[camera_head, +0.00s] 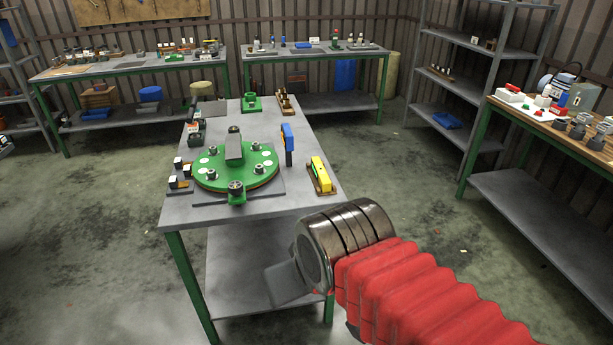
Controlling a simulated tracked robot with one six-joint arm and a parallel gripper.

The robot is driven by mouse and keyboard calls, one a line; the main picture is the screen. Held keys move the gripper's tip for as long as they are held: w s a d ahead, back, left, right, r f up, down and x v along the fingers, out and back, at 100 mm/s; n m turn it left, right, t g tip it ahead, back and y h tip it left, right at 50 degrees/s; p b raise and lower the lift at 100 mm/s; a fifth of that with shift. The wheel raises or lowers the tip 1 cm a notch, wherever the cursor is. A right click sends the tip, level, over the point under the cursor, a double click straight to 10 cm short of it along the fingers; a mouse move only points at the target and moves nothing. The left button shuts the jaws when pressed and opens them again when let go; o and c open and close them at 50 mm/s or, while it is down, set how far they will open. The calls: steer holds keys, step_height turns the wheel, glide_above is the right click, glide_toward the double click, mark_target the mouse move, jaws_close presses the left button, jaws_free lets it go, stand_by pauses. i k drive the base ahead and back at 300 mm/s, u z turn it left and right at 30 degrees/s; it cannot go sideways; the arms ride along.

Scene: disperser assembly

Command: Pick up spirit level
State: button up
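A yellow bar-shaped tool (321,174), which looks like the spirit level, rests in a small brown holder at the right edge of the middle table (205,211). My gripper (287,287) is in front of the table's near right corner, nearer to the camera than the yellow tool and apart from it. Only a grey, blurred part of the gripper shows past my wrist, so its fingers and opening cannot be made out. Nothing is seen held in it.
A round green fixture (210,178) with several fittings fills the middle of the table. A wooden-topped bench (565,132) is at the right. Open floor lies between it and the table.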

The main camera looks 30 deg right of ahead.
mark_target(324, 181)
steer(key=z, duration=0.05)
steer(key=i, duration=1)
steer(key=u, duration=0.1)
